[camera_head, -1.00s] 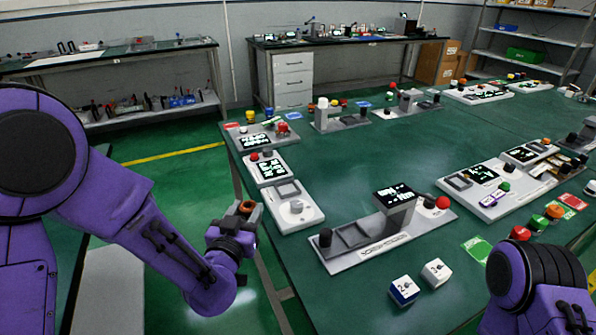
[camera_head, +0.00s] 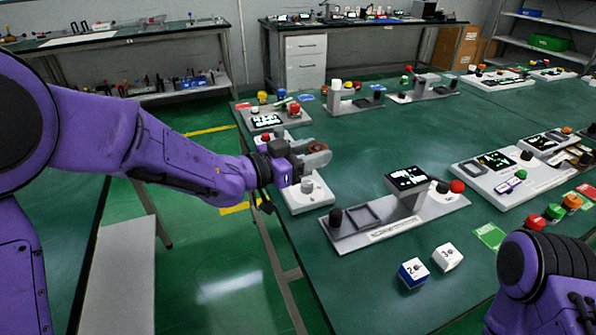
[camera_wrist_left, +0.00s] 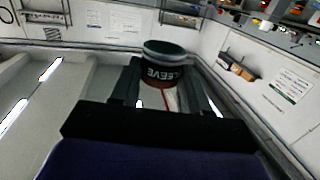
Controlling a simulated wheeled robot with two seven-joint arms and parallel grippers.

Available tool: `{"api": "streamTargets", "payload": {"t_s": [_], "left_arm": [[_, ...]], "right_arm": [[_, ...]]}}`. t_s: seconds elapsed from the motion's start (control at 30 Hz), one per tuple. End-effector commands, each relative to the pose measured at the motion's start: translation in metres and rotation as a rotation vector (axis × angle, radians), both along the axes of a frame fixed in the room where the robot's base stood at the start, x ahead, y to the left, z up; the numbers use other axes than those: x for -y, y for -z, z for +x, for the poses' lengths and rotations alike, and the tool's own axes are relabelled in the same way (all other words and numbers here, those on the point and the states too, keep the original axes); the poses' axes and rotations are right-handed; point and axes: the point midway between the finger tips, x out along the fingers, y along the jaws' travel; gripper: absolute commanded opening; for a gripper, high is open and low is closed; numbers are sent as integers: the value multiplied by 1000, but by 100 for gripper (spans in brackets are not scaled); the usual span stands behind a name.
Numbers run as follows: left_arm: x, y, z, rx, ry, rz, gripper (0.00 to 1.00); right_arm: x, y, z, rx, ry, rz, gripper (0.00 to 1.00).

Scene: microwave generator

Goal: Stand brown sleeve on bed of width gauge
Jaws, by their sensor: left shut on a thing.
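My left gripper (camera_head: 314,157) is shut on the brown sleeve (camera_head: 320,149) and holds it in the air over the table's left edge. In the left wrist view the sleeve (camera_wrist_left: 165,68) sits between both fingers, with upside-down lettering, a dark rim and a brown lower band. A long grey device (camera_head: 350,240) with square recesses, a raised screen and black and red knobs lies right of the gripper. It may be the width gauge, but its label is too small to read. Its bed looks empty. My right gripper is out of view; only part of that arm shows.
A white panel device (camera_head: 306,196) lies just below my left gripper. White-topped numbered cubes (camera_head: 413,272) stand in front of the grey device. Other devices and coloured knobs (camera_head: 553,212) line the right side and back. The table's middle (camera_head: 400,135) is clear.

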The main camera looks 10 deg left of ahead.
Motion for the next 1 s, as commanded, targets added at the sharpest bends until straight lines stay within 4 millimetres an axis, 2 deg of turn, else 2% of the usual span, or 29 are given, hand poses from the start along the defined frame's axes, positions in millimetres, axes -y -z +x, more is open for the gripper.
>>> {"api": "streamTargets", "payload": {"t_s": [0.13, 0.37, 0.43, 0.5, 0.87, 1.0], "left_arm": [[-10, 9, 17, -3, -3, -1, 13], [-38, 34, 67, -2, -3, -2, 13], [-46, 42, 82, -1, -3, 0, 13], [-51, 59, 91, -4, -3, -1, 13], [-70, 103, 124, -2, -2, -1, 13], [-69, 123, 122, -2, -1, -1, 13]], "right_arm": [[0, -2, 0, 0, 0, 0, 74], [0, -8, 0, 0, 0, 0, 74], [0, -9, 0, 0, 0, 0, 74], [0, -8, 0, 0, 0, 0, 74], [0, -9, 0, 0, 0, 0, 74], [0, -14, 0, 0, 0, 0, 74]]}}
